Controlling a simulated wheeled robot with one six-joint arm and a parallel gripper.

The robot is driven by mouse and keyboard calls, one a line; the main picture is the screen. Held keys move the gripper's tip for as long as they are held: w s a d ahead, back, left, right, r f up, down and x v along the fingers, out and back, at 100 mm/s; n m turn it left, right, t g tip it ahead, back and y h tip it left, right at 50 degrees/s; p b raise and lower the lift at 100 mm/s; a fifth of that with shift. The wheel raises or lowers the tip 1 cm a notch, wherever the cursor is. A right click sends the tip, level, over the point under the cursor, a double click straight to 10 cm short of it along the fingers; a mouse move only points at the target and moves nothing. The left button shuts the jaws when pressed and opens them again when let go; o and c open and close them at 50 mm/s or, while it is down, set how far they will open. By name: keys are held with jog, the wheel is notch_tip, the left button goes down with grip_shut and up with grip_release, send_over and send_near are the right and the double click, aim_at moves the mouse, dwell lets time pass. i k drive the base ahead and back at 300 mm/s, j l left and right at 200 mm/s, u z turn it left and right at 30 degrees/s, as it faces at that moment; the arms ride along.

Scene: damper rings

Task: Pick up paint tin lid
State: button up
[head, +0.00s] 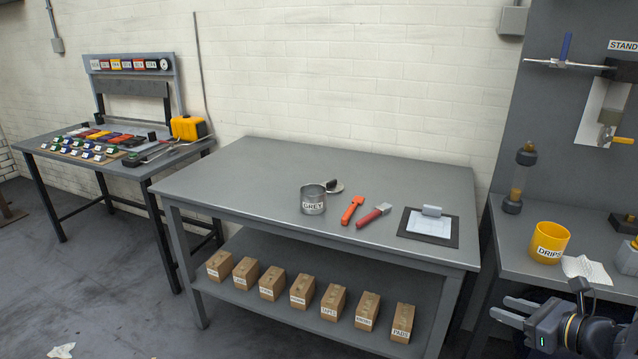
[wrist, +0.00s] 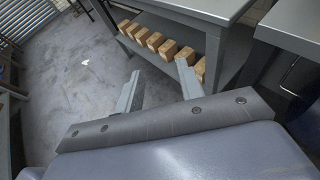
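A grey paint tin (head: 313,199) labelled "GREY" stands on the middle grey table. A small round lid (head: 334,186) with a dark part at its left lies just behind and right of the tin, partly hidden by it. My gripper (head: 512,309) is at the lower right of the head view, low beside the right bench and well away from the tin. In the wrist view, its two fingers (wrist: 159,88) are spread apart with nothing between them. The lid is not in the wrist view.
An orange tool (head: 352,210), a red-handled scraper (head: 373,215) and a dark clipboard (head: 428,227) lie right of the tin. Labelled boxes (head: 300,291) line the lower shelf. A yellow "DRIPS" pot (head: 549,242) stands on the right bench. The table's left part is clear.

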aim_at(332, 186)
jog(key=i+j+u, duration=0.25)
jog(key=i, duration=0.65)
jog(key=i+j+u, duration=0.25)
jog(key=i, duration=0.7)
jog(key=l, duration=0.1)
